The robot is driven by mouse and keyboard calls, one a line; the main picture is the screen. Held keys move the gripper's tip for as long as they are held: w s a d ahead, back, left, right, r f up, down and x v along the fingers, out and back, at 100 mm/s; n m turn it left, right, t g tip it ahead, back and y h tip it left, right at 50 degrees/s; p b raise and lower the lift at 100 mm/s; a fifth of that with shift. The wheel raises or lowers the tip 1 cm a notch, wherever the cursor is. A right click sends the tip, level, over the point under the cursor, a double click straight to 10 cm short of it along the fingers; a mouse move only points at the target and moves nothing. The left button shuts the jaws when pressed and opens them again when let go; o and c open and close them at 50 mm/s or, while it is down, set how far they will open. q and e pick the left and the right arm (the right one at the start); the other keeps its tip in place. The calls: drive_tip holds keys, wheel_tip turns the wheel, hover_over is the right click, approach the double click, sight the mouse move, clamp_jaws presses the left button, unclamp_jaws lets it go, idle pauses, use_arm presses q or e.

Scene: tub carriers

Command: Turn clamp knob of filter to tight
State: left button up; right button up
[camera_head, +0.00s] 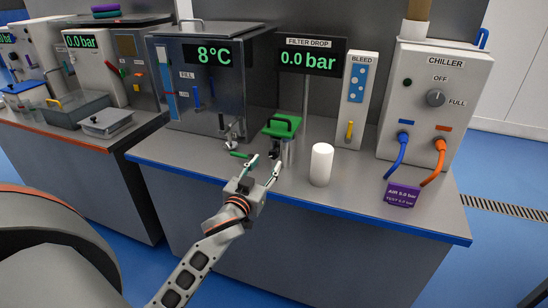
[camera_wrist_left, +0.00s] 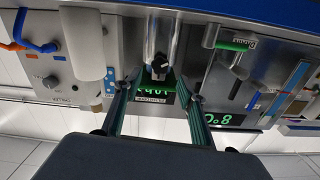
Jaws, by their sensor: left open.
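The filter is a clear and metal housing with a green lid (camera_head: 281,127) and a dark handle, standing on the bench below the FILTER DROP display. Its dark clamp knob (camera_wrist_left: 157,68) shows in the left wrist view, which is upside down, in front of the shiny housing. My left gripper (camera_head: 266,160) is in front of the filter, fingers apart and pointing at it. In the left wrist view the open fingers (camera_wrist_left: 156,82) stand on either side of the knob, with nothing visibly held. I cannot tell whether they touch it. My right gripper is not in view.
A white cylinder (camera_head: 321,165) stands right of the filter. A green-handled lever (camera_head: 239,154) is at its left. The FILTER DROP display (camera_head: 310,58) reads 0.0 bar. The BLEED panel (camera_head: 356,100), chiller (camera_head: 437,95) and purple tag (camera_head: 401,194) are farther right.

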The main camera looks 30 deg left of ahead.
sight(273, 155)
use_arm(q)
drive_tip(key=shift+x, duration=2.7)
drive_tip(key=shift+d, duration=0.1)
drive_tip(key=c, duration=1.1)
